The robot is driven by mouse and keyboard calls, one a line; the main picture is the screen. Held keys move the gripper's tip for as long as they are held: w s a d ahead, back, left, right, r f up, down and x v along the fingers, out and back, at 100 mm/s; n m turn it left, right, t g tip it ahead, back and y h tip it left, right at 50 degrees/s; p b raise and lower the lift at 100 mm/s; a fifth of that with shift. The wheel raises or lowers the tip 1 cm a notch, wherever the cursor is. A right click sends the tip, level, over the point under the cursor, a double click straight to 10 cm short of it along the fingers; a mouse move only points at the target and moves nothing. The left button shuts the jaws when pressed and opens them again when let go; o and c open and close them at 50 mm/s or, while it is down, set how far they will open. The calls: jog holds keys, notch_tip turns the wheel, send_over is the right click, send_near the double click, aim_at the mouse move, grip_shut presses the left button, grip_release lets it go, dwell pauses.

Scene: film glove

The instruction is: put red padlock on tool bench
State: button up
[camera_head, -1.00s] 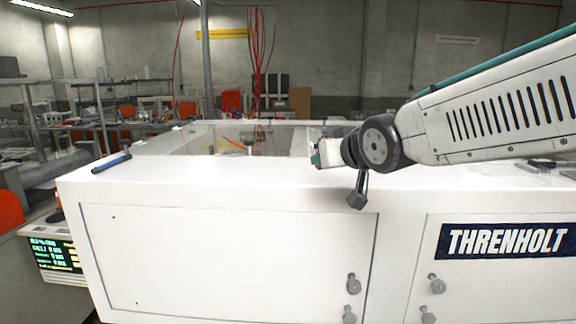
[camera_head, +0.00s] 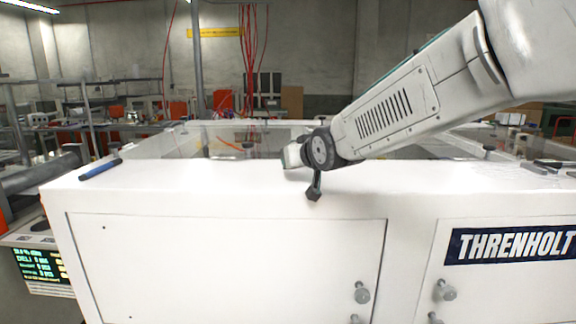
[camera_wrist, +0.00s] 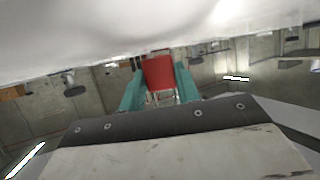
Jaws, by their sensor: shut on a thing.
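The red padlock (camera_wrist: 160,74) is in the wrist view, its red body between the two teal fingers. My gripper (camera_wrist: 160,80) is shut on it. In the head view my wrist is above the white cabinet's top near its middle; the fingers and padlock cannot be made out there. The long white cabinet (camera_head: 150,190) with THRENHOLT lettering fills the front. No label marks any surface as the tool bench, so I cannot tell which one it is.
A blue-handled tool (camera_head: 100,169) lies at the cabinet top's left end. Dark items (camera_head: 553,165) lie at its right end. Behind the top's front strip is a clear-panelled recessed area (camera_head: 215,140). A lit display (camera_head: 40,265) stands at lower left. The front strip's left-middle is clear.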

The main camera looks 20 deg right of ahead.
jog(key=shift+a+f, duration=0.1)
jog(key=shift+f, duration=0.55)
jog(key=shift+f, duration=0.15)
jog(key=o, duration=1.1)
jog(key=shift+c, duration=0.2)
